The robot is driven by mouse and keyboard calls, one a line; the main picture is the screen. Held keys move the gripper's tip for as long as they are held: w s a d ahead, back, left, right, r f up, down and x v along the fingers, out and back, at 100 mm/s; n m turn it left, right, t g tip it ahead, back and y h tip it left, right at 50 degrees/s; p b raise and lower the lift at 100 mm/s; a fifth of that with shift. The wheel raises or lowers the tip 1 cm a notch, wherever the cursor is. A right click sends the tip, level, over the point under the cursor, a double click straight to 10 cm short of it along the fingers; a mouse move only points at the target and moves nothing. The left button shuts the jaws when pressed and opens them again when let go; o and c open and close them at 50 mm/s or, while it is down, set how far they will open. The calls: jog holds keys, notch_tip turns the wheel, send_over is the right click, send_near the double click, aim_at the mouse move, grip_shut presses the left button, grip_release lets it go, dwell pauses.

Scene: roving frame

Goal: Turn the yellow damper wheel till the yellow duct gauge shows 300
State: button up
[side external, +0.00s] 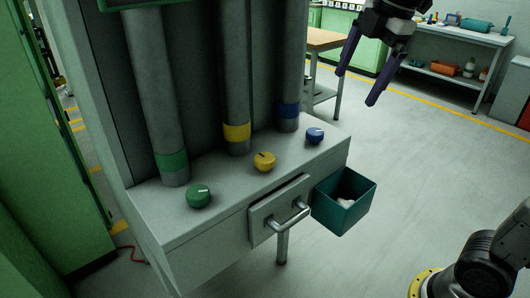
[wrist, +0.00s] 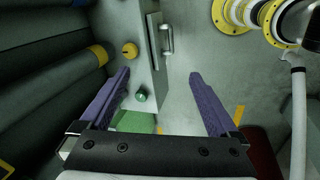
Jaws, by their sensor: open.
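The yellow damper wheel (side external: 264,162) sits on top of the grey cabinet, between a green wheel and a blue wheel. It also shows in the wrist view (wrist: 130,50), ahead of my left finger. The yellow-banded duct (side external: 236,95) rises behind it. The gauge reading is not visible in either view. My gripper (side external: 372,86) is open and empty, up and to the right of the cabinet. In the wrist view its two purple fingers (wrist: 160,84) are wide apart, with nothing between them.
The green wheel (side external: 198,196) and blue wheel (side external: 315,135) flank the yellow one. A drawer handle (side external: 288,219) sticks out of the cabinet (side external: 205,242) front. A teal bin (side external: 344,203) hangs at its right end. Open floor lies to the right.

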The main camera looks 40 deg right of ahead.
jog(key=w+n, duration=0.2)
jog(key=w, duration=0.5)
jog(key=n+g, duration=0.3)
send_over(265, 157)
notch_tip(265, 157, down, 11)
notch_tip(265, 157, down, 14)
jog(key=shift+f, duration=0.2)
jog(key=c, duration=1.4)
jog(key=shift+o, duration=0.2)
